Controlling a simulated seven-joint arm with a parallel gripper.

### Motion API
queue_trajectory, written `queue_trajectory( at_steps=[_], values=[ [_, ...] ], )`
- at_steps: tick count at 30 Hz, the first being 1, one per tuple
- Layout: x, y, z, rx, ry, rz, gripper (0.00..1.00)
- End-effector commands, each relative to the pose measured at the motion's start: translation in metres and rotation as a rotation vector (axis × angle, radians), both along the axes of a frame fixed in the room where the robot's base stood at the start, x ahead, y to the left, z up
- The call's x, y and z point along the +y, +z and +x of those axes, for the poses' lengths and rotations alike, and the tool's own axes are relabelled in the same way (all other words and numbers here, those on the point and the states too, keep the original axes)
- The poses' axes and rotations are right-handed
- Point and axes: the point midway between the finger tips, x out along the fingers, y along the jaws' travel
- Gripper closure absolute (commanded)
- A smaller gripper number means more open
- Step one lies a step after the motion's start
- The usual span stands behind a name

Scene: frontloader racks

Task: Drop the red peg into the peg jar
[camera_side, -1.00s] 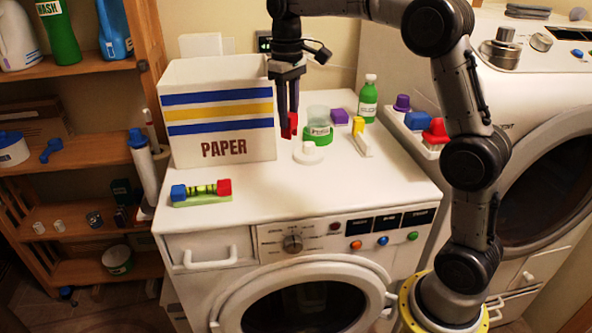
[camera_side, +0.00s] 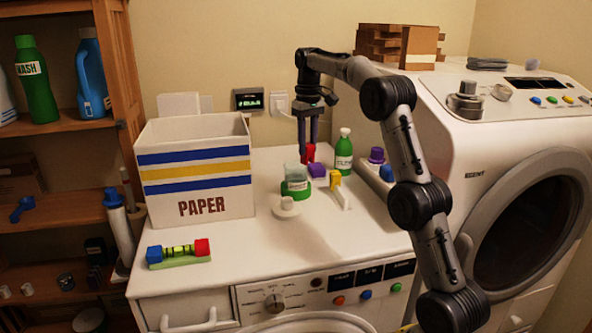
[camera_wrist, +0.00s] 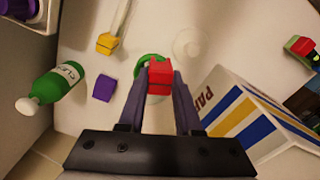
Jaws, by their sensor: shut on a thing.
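The red peg (camera_side: 309,155) is between the fingertips of my gripper (camera_side: 308,146), which points down above the white worktop. In the wrist view the red peg (camera_wrist: 160,78) shows between both fingers of my gripper (camera_wrist: 160,70). The peg jar (camera_side: 296,184) is a clear cup with a green band, upright on the worktop. In the side view the peg appears just right of and behind the jar's rim; its exact height is unclear. In the wrist view the peg and a finger hide much of the jar (camera_wrist: 142,65).
A purple block (camera_side: 317,170) and a yellow-and-white piece (camera_side: 338,188) stand right of the jar. A green bottle (camera_side: 344,155) is behind them. The PAPER box (camera_side: 195,185) stands left. A round white piece (camera_side: 287,206) lies in front.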

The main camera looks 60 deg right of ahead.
Motion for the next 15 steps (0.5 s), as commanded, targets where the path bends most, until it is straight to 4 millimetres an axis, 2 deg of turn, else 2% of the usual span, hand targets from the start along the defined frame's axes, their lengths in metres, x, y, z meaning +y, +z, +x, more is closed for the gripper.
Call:
queue_trajectory(
  at_steps=[4, 9, 15],
  values=[
    [-0.014, -0.015, 0.022, 0.002, 0.0, 0.001, 1.0],
    [-0.027, -0.045, 0.042, 0.002, 0.001, 0.002, 1.0],
    [-0.035, -0.066, 0.054, 0.005, 0.0, 0.003, 1.0]
  ],
)
